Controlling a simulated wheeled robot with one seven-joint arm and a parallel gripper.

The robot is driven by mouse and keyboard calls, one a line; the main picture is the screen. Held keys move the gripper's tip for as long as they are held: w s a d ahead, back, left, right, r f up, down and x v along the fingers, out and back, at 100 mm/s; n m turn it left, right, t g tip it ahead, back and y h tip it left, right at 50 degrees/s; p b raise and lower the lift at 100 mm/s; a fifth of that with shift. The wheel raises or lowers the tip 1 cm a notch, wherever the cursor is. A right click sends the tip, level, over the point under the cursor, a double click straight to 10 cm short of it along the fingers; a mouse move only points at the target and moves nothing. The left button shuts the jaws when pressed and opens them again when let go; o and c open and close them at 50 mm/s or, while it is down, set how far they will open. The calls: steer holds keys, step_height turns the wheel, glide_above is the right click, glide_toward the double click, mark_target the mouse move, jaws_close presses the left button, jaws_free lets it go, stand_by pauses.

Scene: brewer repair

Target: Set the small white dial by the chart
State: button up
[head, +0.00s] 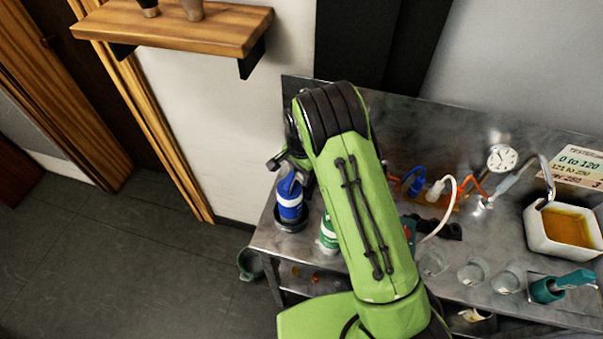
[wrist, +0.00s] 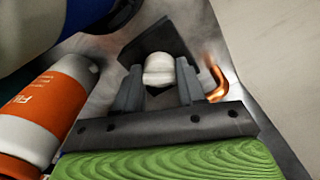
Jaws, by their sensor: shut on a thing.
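A small round white dial (head: 502,158) with dark marks stands at the back of the metal bench, left of the chart. The chart (head: 575,163) is a pale card with printed lines, one reading "0 to 120". The dial's setting is too small to read. My gripper (wrist: 157,91) is shut on a pale rounded piece (wrist: 158,70) in the wrist view. In the head view my gripper is partly hidden by my green arm, at the bench's left end, well away from the dial.
A blue bottle (head: 290,197) and a green-and-white bottle (head: 328,233) stand at the left end. The wrist view shows an orange-and-white bottle (wrist: 45,112) close by. Glass cups (head: 472,272), a white basin (head: 537,239) of amber liquid and a teal-handled tool (head: 562,285) occupy the right.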

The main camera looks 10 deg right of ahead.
steer(key=m+b, duration=0.1)
steer(key=m, duration=0.3)
steer(key=m+b, duration=0.2)
steer(key=m, duration=0.3)
steer(key=shift+m, duration=0.3)
steer(key=m+b, duration=0.1)
steer(key=m, duration=0.3)
steer(key=shift+m, duration=0.3)
steer(key=shift+m+b, duration=1.1)
steer(key=shift+m, duration=1.3)
steer(key=shift+r, duration=0.1)
steer(key=o, duration=1.1)
steer(key=shift+c, duration=0.2)
